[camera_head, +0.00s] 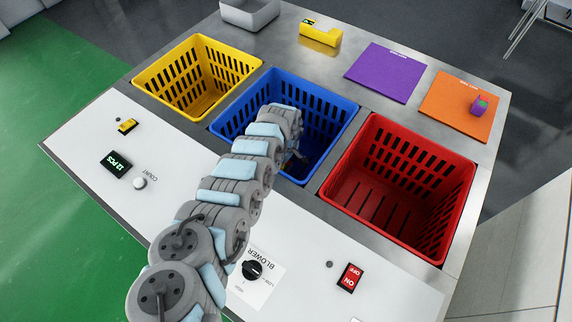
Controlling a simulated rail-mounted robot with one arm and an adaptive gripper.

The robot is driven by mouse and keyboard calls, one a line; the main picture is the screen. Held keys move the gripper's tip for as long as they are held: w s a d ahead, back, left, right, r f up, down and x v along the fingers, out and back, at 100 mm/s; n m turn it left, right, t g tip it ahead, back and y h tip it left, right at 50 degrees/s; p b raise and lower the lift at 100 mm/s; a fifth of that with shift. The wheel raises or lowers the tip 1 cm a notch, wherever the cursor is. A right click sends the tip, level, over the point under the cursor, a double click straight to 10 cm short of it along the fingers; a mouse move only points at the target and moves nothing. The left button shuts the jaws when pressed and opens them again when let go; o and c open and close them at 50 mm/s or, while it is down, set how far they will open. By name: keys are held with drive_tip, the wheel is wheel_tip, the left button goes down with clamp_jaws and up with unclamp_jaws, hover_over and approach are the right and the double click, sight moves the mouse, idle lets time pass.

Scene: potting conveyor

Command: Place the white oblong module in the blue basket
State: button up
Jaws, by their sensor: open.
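The blue basket (343,119) sits in the middle of the bench between the yellow and red baskets. My arm reaches over its front rim, and my gripper (296,160) is down inside it, open, mostly hidden behind my own wrist. I cannot make out the white oblong module in this view. Much of the blue basket's floor is hidden by my arm, so I cannot tell whether the module lies there.
A yellow basket (160,82) stands left and an empty red basket (370,200) right. Behind are a grey bin (250,15), a yellow block (320,34), a purple mat (385,72), and an orange mat (450,105) bearing a small purple-and-green item (479,105). The front panel (110,205) carries switches.

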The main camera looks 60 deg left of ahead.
sight(286, 165)
wheel_tip(286, 165, up, 10)
drive_tip(key=p, duration=0.5)
drive_tip(key=shift+r, duration=0.1)
idle(0.4)
